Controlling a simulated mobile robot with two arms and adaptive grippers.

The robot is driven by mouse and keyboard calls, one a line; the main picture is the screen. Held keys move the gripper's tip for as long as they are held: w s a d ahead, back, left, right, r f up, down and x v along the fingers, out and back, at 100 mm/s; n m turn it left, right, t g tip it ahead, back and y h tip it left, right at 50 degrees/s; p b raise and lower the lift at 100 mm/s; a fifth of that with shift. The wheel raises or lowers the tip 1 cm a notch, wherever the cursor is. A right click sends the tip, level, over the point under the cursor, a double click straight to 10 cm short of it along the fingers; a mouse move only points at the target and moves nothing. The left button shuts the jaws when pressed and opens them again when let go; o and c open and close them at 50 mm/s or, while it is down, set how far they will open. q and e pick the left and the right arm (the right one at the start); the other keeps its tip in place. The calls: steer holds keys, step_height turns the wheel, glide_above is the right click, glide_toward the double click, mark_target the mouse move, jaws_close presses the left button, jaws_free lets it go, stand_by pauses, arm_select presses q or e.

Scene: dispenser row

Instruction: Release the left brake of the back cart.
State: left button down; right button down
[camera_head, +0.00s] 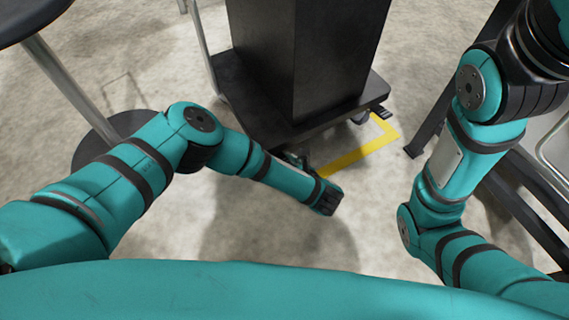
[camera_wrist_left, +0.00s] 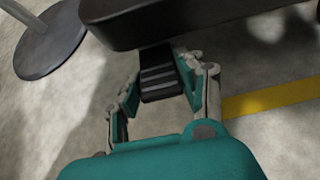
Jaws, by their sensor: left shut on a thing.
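The cart (camera_head: 235,90) is a dark, flat platform carrying a tall black box. The left brake (camera_wrist_left: 160,75) is a black ribbed pedal sticking out from under the cart's near edge in the left wrist view. My left gripper (camera_wrist_left: 162,82) has its fingers on either side of this pedal and is shut on it. In the head view the left gripper (camera_head: 293,159) is mostly hidden behind my own forearm, at the cart's near edge. Another dark pedal (camera_head: 380,111) shows at the cart's right corner, beside a caster. My right gripper is out of the picture.
A yellow floor line (camera_head: 358,156) runs beside and under the cart. A round-based stand (camera_head: 90,140) is on the left, with its dark top above. A dark metal frame (camera_head: 535,215) stands on the right. Concrete floor in front of the cart is clear.

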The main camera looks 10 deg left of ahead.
arm_select(q)
steer(key=shift+w+r, duration=0.1)
steer(key=shift+r, duration=0.05)
steer(key=c, duration=0.8)
jaws_free()
steer(key=shift+s+d+r, duration=0.2)
steer(key=shift+s+d, duration=0.1)
steer(key=shift+s, duration=0.1)
steer(key=v, duration=1.1)
